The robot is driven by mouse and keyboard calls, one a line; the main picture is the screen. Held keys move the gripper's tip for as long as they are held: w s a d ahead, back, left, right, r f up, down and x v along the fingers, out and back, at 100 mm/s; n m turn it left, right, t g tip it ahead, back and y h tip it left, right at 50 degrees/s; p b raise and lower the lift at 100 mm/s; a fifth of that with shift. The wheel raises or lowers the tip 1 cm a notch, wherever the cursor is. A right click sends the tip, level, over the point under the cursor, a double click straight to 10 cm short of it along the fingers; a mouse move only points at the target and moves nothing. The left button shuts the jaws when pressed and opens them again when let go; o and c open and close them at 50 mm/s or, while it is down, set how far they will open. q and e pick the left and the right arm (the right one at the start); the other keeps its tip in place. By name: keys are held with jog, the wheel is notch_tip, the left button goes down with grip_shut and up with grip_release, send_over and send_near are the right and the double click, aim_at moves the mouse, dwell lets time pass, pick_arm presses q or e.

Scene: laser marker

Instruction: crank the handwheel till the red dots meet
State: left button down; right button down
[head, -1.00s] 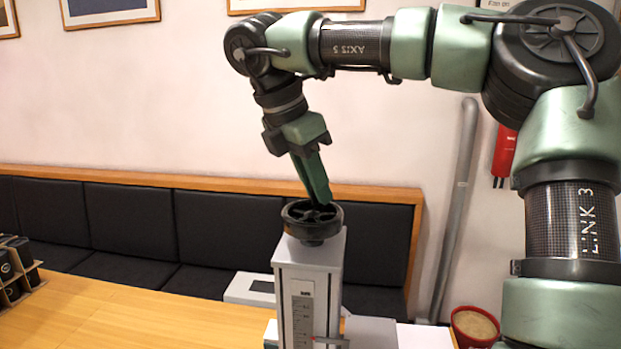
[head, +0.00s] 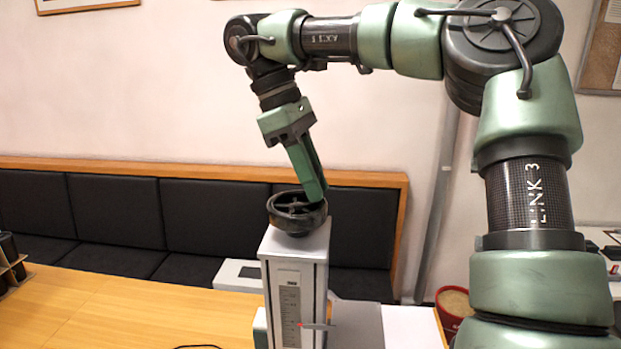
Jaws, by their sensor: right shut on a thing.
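The black handwheel (head: 297,214) lies flat on top of the grey column of the laser marker (head: 295,262). The column's front carries a scale strip (head: 289,308) with a small red mark near its lower part. The red dots cannot be made out in this view. My right gripper (head: 314,190) reaches down from above, its green fingers tilted, with the tips at the right side of the wheel's rim. It is shut on the handwheel; the exact contact at the tips is partly hidden. My left gripper is not in view.
A white box (head: 238,275) stands behind the column. A red pot (head: 455,305) is at the right by my arm. A dark padded bench (head: 115,210) runs along the wall.

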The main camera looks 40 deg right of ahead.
jog(key=shift+s+a+f+m+y+b, duration=0.1)
jog(key=shift+s+m+y+b, duration=0.15)
jog(key=shift+m, duration=0.25)
jog(key=shift+m+y+b, duration=0.15)
jog(key=shift+m+b, duration=0.15)
jog(key=shift+m, duration=0.2)
jog(key=c, duration=1.3)
grip_release()
